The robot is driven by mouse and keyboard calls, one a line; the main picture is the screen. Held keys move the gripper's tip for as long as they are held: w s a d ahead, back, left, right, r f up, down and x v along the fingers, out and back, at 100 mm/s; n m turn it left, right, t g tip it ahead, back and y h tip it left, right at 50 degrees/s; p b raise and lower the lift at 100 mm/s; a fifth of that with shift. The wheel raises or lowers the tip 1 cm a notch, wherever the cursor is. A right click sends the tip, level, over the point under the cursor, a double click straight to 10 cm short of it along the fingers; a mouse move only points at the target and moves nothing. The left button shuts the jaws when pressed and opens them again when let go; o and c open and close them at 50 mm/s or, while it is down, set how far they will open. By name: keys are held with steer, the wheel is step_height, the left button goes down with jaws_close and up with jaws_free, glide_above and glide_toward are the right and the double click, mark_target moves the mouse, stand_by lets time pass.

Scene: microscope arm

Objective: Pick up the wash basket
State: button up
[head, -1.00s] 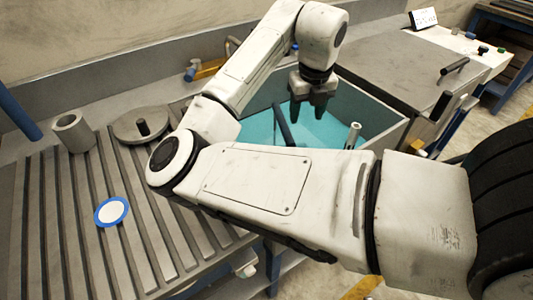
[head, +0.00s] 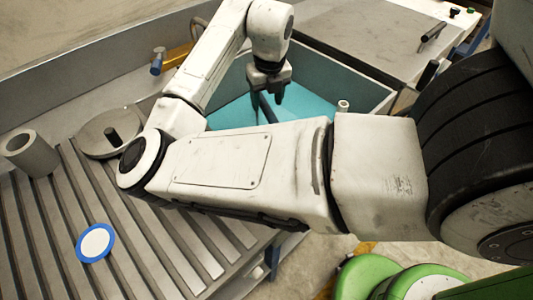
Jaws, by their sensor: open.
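The teal-filled tank (head: 345,82) stands behind my forearm. A dark slanted bar (head: 266,110) rises in it, perhaps the wash basket's handle. The basket's body cannot be made out; my arm hides the tank's near part. My gripper (head: 267,96) points down over the tank with its dark fingers open. In the picture the fingers overlap the bar's upper end; whether they touch it or stand around it I cannot tell.
A slatted table (head: 150,245) at the left bears a grey hollow cylinder (head: 30,153), a round plate with a black knob (head: 108,134) and a blue-rimmed white disc (head: 95,243). A short pipe (head: 343,105) stands at the tank's right. A metal cabinet (head: 365,35) lies beyond.

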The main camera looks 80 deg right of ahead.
mark_target(267, 107)
steer(key=f, duration=0.4)
steer(key=shift+w+d+f, duration=0.1)
steer(key=shift+d+f, duration=0.3)
jaws_close()
steer(key=shift+r, duration=0.1)
stand_by(0.9)
